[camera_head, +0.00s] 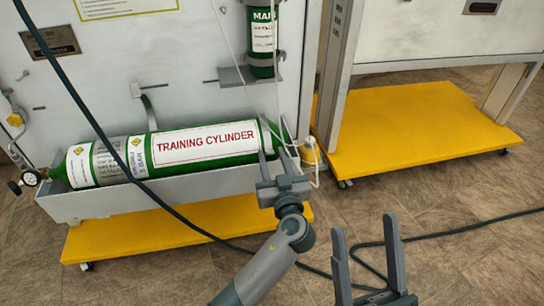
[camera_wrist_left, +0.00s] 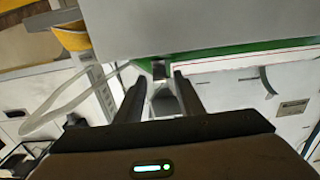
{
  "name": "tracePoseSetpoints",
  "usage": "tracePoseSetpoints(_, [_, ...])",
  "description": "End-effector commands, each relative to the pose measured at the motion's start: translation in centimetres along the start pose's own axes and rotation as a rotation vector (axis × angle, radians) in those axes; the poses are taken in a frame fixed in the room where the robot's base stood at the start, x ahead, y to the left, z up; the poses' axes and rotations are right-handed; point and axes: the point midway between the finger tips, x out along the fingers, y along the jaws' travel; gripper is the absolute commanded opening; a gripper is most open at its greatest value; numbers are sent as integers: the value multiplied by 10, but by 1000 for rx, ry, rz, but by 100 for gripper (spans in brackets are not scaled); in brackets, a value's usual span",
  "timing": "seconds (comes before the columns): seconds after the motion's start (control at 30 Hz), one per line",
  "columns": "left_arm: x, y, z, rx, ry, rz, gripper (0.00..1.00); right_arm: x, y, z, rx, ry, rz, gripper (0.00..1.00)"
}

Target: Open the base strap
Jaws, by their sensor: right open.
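A green cylinder with a white "TRAINING CYLINDER" label (camera_head: 207,143) lies in a grey trough (camera_head: 130,198) on the cart. A curved grey strap piece (camera_head: 149,112) stands against the panel behind the cylinder's middle; it also shows in the left wrist view (camera_wrist_left: 268,82). My left gripper (camera_head: 273,150) is at the cylinder's right end. In the left wrist view its two fingers (camera_wrist_left: 160,78) are apart, with a small dark piece (camera_wrist_left: 159,69) between them at the cylinder's edge. I cannot tell whether this piece belongs to the base strap. My right gripper (camera_head: 364,240) is open and empty, low over the floor.
A small green cylinder (camera_head: 262,38) hangs on the panel above. A dark hose (camera_head: 92,112) crosses in front of the large cylinder and runs over the floor. Pale tubing hangs by a yellow fitting (camera_head: 310,152) at right. Another cart with a yellow base (camera_head: 415,130) stands at the right.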

Motion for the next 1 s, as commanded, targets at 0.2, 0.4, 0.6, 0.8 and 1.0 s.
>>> tracePoseSetpoints(0.2, [0,0,0,0,0,0,0,1,1,0,-5,4,-1,58])
tracePoseSetpoints(0.4, [0,0,-1,0,-1,0,0,2,2,-1,-6,5,-1,58])
tracePoseSetpoints(0.6, [1,-2,-3,-1,-7,0,0,4,0,2,-3,-15,-2,58])
tracePoseSetpoints(0.8, [2,-6,-8,-1,-19,-1,0,0,-7,10,13,-91,1,58])
tracePoseSetpoints(1.0, [4,-11,-13,-1,-42,-1,0,-26,-23,30,48,-261,-1,58])
